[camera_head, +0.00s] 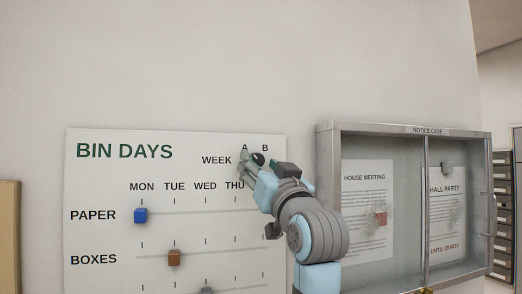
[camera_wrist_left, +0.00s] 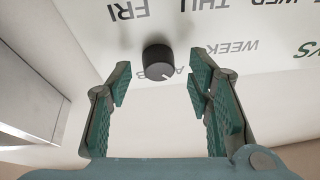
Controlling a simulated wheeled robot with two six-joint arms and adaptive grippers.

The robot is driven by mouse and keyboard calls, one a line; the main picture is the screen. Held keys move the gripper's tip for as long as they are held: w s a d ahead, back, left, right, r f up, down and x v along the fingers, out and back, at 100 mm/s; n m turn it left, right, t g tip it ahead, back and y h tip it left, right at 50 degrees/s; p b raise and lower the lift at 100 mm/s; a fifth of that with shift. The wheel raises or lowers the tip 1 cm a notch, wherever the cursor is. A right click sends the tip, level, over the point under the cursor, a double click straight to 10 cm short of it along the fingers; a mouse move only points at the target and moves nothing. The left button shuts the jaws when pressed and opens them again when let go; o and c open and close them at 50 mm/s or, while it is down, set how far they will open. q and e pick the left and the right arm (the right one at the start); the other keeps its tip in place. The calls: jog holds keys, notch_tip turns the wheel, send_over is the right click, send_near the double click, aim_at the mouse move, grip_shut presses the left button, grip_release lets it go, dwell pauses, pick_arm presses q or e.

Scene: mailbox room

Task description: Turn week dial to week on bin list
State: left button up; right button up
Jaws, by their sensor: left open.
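The week dial (camera_head: 258,159) is a small dark round knob below the letters A and B on the white BIN DAYS board (camera_head: 105,180). In the left wrist view the dial (camera_wrist_left: 158,60) shows a pale mark on its lower right edge; the letters beside it are partly hidden, so I cannot tell which one it points to. My left gripper (camera_head: 262,161) is at the dial. In the wrist view its open green-padded fingers (camera_wrist_left: 159,88) have the knob roughly between their tips, with gaps showing. No sheet labelled as a bin list is readable.
The board has a blue slider (camera_head: 141,215) on the PAPER row and a brown slider (camera_head: 174,258) on the BOXES row. A metal notice case (camera_head: 326,180) with papers inside stands right of my arm. The wall above is clear.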

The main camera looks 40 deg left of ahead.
pick_arm(q)
jog(key=shift+w+a+r, duration=0.15)
jog(key=shift+w+a, duration=0.15)
jog(key=shift+a, duration=0.15)
jog(key=shift+d, duration=0.1)
